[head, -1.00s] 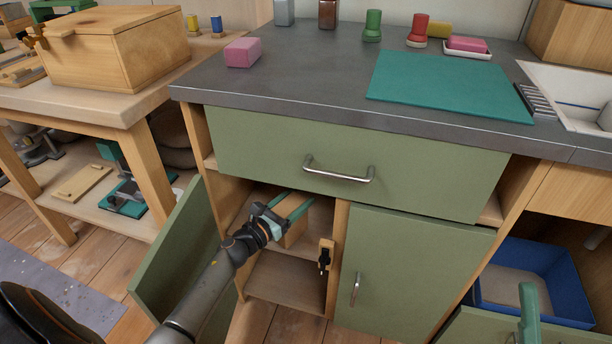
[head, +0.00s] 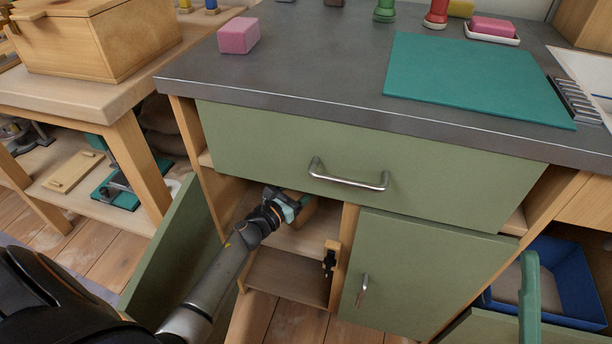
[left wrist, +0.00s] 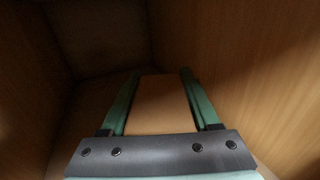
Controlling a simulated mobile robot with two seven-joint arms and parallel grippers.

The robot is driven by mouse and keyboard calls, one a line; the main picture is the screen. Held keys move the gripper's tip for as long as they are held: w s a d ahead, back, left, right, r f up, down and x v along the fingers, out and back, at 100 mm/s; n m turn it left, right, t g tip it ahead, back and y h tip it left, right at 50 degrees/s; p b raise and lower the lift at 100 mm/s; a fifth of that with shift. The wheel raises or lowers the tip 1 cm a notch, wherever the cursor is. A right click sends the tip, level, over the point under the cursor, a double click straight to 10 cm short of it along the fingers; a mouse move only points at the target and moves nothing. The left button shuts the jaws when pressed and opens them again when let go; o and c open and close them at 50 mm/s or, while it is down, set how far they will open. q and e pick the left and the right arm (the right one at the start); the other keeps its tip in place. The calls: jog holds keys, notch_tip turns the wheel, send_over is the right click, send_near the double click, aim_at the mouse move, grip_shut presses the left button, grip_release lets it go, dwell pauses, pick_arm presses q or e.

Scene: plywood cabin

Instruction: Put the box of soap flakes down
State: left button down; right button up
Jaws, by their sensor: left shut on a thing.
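The box of soap flakes is a plain tan box (head: 306,212), partly hidden by the drawer front and my gripper. My left gripper (head: 290,204) is shut on it inside the open left compartment of the green cabinet. In the left wrist view the box (left wrist: 160,105) lies between the two green fingers, with wooden walls on both sides. Beneath the box is the compartment's shelf (head: 290,238); I cannot tell whether they touch. A green upright part (head: 530,295) at the lower right may be my right gripper; its jaws cannot be made out.
The open cabinet door (head: 175,255) stands left of my arm. A latch (head: 330,258) sits on the divider. A blue bin (head: 560,275) stands at the right.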

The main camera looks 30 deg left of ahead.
dwell(0.3)
pick_arm(q)
jog(key=shift+f, duration=0.15)
jog(key=shift+c, duration=0.6)
grip_release()
jog(key=shift+s, duration=0.1)
jog(key=shift+r, duration=0.25)
jog(key=s+a+p, duration=0.1)
jog(key=s, duration=0.6)
jog(key=shift+s, duration=0.2)
jog(key=shift+f, duration=0.1)
